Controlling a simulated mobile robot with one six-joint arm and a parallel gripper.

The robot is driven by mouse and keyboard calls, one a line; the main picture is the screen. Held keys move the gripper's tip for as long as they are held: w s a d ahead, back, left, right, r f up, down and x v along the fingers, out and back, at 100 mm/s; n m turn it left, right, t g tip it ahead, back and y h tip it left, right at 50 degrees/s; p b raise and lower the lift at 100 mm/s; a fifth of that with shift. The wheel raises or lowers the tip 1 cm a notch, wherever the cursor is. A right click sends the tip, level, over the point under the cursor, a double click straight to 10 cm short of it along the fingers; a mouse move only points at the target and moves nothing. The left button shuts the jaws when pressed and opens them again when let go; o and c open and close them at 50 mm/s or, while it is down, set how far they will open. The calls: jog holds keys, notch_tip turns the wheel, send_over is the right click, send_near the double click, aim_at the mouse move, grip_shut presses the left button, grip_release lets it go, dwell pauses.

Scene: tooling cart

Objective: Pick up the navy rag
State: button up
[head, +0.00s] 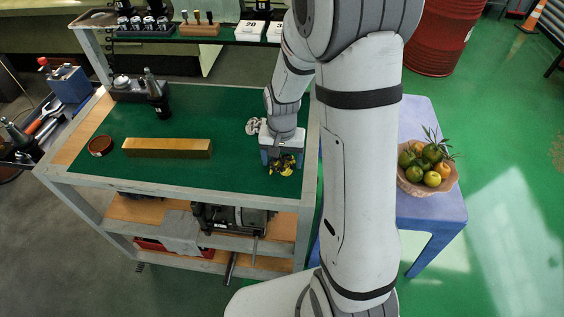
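My gripper (284,166) points down at the right end of the green-topped cart (230,110), close to its surface. Yellow and dark parts show at its lower end, too small to tell the fingers from anything between them. I cannot clearly make out a navy rag; one may be hidden under or behind the gripper. A small crumpled grey-and-white item (255,126) lies on the green top just left of my wrist.
A long yellow-brown block (167,148), a reddish-brown round dish (100,146) and a dark tool holder (158,98) stand on the cart's left half. A fruit basket (413,182) sits on a blue stool (440,208) to the right. The cart's middle is clear.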

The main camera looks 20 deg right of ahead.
aim_at(282, 159)
jog(key=c, duration=0.8)
notch_tip(282, 159, up, 10)
jog(key=shift+b, duration=0.3)
jog(key=o, duration=0.4)
jog(key=shift+c, duration=1.2)
